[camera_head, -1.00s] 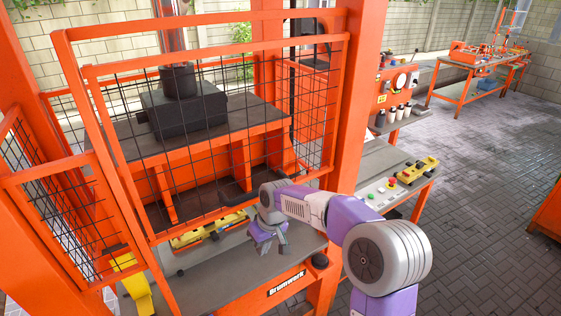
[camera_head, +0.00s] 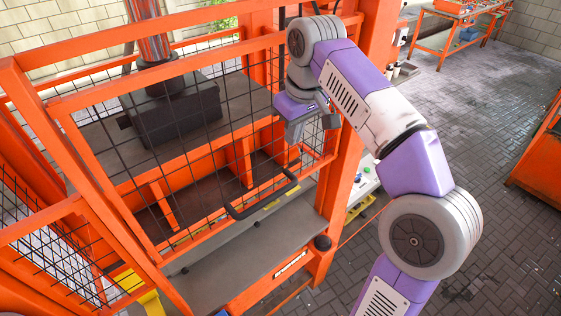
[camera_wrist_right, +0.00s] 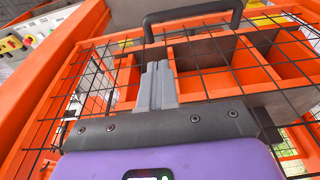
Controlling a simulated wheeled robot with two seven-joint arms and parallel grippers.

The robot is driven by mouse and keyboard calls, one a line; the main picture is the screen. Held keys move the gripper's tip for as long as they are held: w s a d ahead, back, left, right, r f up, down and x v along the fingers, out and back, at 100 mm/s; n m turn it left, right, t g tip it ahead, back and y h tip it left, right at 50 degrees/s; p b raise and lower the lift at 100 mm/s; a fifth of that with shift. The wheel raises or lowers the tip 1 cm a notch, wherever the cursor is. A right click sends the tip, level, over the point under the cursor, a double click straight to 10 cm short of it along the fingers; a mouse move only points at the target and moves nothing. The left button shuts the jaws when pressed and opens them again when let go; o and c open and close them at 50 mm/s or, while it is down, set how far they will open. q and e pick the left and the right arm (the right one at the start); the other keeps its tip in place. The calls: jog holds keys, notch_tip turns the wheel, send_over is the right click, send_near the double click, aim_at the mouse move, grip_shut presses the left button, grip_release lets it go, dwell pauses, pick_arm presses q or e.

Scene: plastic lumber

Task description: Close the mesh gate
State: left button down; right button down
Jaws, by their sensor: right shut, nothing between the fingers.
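The mesh gate (camera_head: 106,188) is an orange frame with black wire grid in front of the press. Its black bar handle (camera_head: 262,203) sits low on the frame and also shows at the top of the wrist view (camera_wrist_right: 190,12). My right gripper (camera_head: 297,132) is shut and empty, in front of the gate's upper right part, above and right of the handle. In the wrist view its grey fingers (camera_wrist_right: 158,68) are together, pointing toward the mesh, apart from the handle. Whether the fingers touch the wire cannot be told. My left gripper is not in view.
The black press block (camera_head: 172,112) stands behind the mesh. A grey work table (camera_head: 235,262) lies below the gate, with a dark knob (camera_head: 322,242) at its right corner. A second mesh panel (camera_head: 50,240) is at left. Paved floor (camera_head: 500,225) is open at right.

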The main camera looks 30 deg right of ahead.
jog(key=b, duration=0.3)
send_near(290, 184)
jog(key=f, duration=0.1)
jog(key=w+f, duration=0.1)
jog(key=f, duration=0.1)
jog(key=w+f, duration=0.1)
jog(key=f, duration=0.1)
jog(key=shift+a+f, duration=0.1)
jog(key=shift+f, duration=0.6)
